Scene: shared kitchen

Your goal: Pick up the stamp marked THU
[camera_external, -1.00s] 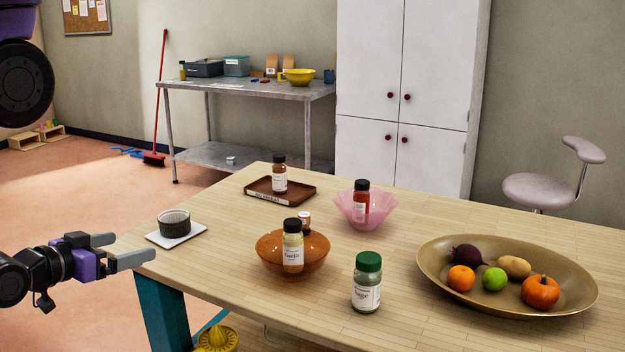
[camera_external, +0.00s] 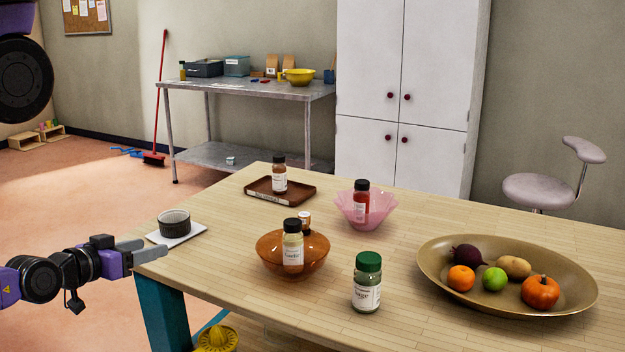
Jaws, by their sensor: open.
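I cannot make out any stamp marked THU; no such lettering is readable in this view. Small coloured pieces (camera_external: 47,125) stand on a low wooden stand on the floor at the far left, too small to identify. Small red and blue items (camera_external: 260,81) lie on the metal table at the back, also too small to identify. My gripper (camera_external: 156,249) is at the left edge of the wooden table, near a white square plate. Its fingers point right, open, with nothing visible between them.
The wooden table (camera_external: 400,320) holds a dark ramekin (camera_external: 174,222) on the plate (camera_external: 192,233), an orange bowl (camera_external: 268,250), spice jars, a pink bowl (camera_external: 345,205), a brown tray (camera_external: 262,191) and a brass fruit platter (camera_external: 435,255). A red broom (camera_external: 161,95) leans by the metal table.

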